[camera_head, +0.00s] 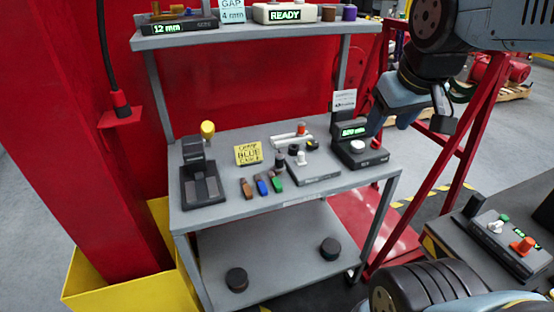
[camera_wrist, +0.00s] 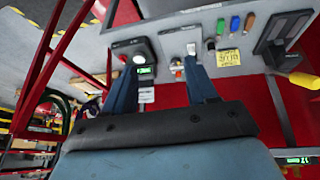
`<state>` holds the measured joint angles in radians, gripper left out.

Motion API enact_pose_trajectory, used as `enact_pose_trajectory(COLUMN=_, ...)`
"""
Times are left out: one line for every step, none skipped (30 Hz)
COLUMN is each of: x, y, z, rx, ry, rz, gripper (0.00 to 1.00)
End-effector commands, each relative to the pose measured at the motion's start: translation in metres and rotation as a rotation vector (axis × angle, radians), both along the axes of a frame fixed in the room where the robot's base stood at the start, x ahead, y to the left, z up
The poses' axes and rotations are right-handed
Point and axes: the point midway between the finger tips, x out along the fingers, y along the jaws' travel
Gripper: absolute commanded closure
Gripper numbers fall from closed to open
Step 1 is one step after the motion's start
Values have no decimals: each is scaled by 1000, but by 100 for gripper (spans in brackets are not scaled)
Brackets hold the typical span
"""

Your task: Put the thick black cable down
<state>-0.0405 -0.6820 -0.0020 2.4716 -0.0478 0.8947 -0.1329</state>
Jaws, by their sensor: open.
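A thick black cable (camera_head: 103,50) hangs down along the red column at the upper left in the head view. Its lower end runs into a red connector (camera_head: 120,103) at a small red plate on the column. I cannot tell whether the connector is fixed in the plate. My gripper (camera_head: 412,118) is at the upper right, beyond the right end of the grey bench, far from this cable. In the wrist view its two blue fingers (camera_wrist: 164,85) stand wide apart, with nothing held between them. The cable is not clear in the wrist view.
The grey bench (camera_head: 225,212) carries a black tray device (camera_head: 201,185), a yellow note (camera_head: 248,153), small coloured blocks, a grey switch box (camera_head: 315,174) and a black display unit (camera_head: 360,152). An upper shelf (camera_head: 190,40) holds displays. Red slanted frame bars stand at the right.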

Motion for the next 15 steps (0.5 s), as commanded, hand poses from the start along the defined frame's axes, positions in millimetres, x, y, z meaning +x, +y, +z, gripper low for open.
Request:
enact_pose_trajectory(x=11, y=5, z=-2, rx=-47, ry=22, rz=81, gripper=43)
enact_pose_trajectory(x=18, y=8, z=-3, rx=-79, ry=32, rz=135, gripper=43)
enact_pose_trajectory(x=27, y=12, z=-5, rx=-126, ry=49, rz=216, gripper=43)
enact_pose_trajectory(x=34, y=16, z=-6, rx=-160, ry=62, rz=277, gripper=43)
enact_pose_trajectory(x=41, y=20, z=-7, rx=-196, ry=74, rz=340, gripper=43)
enact_pose_trajectory(x=51, y=25, z=-10, rx=-241, ry=89, rz=424, gripper=43)
enact_pose_trajectory(x=58, y=30, z=-12, rx=-275, ry=101, rz=488, gripper=43)
enact_pose_trajectory(x=65, y=34, z=-14, rx=-308, ry=112, rz=550, gripper=43)
enact_pose_trajectory(x=74, y=41, z=-17, rx=-352, ry=129, rz=634, gripper=43)
enact_pose_trajectory(x=81, y=46, z=-20, rx=-384, ry=141, rz=699, gripper=43)
enact_pose_trajectory(x=88, y=52, z=-22, rx=-416, ry=152, rz=764, gripper=43)
enact_pose_trajectory(x=97, y=59, z=-27, rx=-457, ry=169, rz=850, gripper=43)
enact_pose_trajectory(x=103, y=66, z=-30, rx=-489, ry=179, rz=916, gripper=43)
enact_pose_trajectory(x=110, y=72, z=-33, rx=-519, ry=190, rz=981, gripper=43)
enact_pose_trajectory(x=118, y=81, z=-38, rx=-560, ry=205, rz=1070, gripper=43)
